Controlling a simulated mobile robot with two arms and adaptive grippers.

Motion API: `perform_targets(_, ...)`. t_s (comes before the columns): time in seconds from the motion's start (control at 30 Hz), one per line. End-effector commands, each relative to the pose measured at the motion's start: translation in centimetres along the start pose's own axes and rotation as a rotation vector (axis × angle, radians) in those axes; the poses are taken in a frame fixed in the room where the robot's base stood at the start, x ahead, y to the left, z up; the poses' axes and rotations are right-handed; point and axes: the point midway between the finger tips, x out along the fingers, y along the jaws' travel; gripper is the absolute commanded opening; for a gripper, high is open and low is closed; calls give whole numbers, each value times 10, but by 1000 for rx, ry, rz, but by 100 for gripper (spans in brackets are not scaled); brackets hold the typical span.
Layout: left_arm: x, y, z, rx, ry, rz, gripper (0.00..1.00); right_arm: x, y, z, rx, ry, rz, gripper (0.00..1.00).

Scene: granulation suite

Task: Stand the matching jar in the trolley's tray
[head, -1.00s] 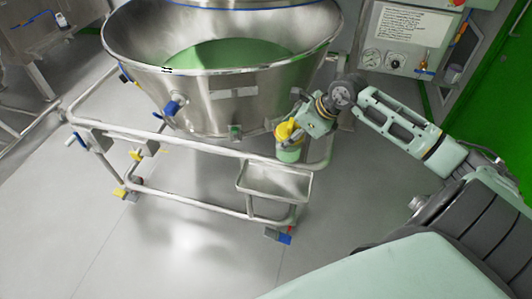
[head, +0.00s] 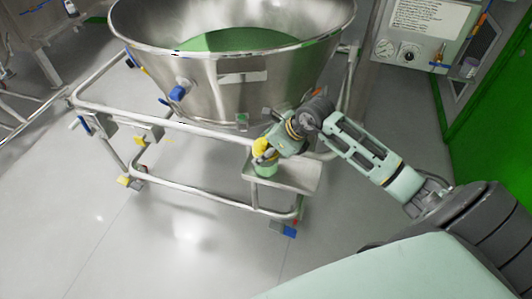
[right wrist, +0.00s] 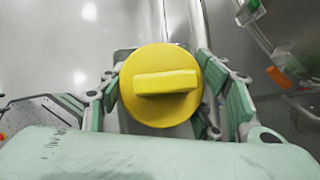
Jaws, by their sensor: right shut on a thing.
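The jar (head: 267,167) has a pale green body and a yellow lid, and my right gripper (head: 265,157) is shut on it. In the right wrist view the round yellow lid (right wrist: 160,85), with a raised bar across it, sits between the green finger pads. The trolley's small metal tray (head: 302,180) is on the frame's right end. The jar is upright or nearly so, over the tray's left part; I cannot tell whether its base touches the tray. My left gripper is not in view.
The trolley's tubular frame (head: 190,139) carries a large steel bowl (head: 215,75) with green contents, just behind the tray. A panel with gauges (head: 408,50) is on the wall at back right. The grey floor (head: 130,235) in front is clear.

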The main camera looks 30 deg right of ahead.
Motion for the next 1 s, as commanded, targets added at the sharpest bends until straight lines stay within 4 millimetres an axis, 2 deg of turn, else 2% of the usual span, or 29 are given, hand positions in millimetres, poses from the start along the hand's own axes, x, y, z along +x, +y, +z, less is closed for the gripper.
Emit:
perform_targets(0.17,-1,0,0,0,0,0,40,0,0,-1,0,2,0,28)
perform_targets(0.2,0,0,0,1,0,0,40,1,0,-2,0,4,1,60)
perform_targets(0.4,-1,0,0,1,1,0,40,0,0,-1,0,3,1,77)
perform_targets(0.77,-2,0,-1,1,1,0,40,-2,0,0,0,3,1,78)
perform_targets(0.87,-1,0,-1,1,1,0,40,-10,-1,-1,-2,3,-2,78)
perform_targets(1.0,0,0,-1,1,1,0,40,-35,-1,-1,-6,4,-4,78)
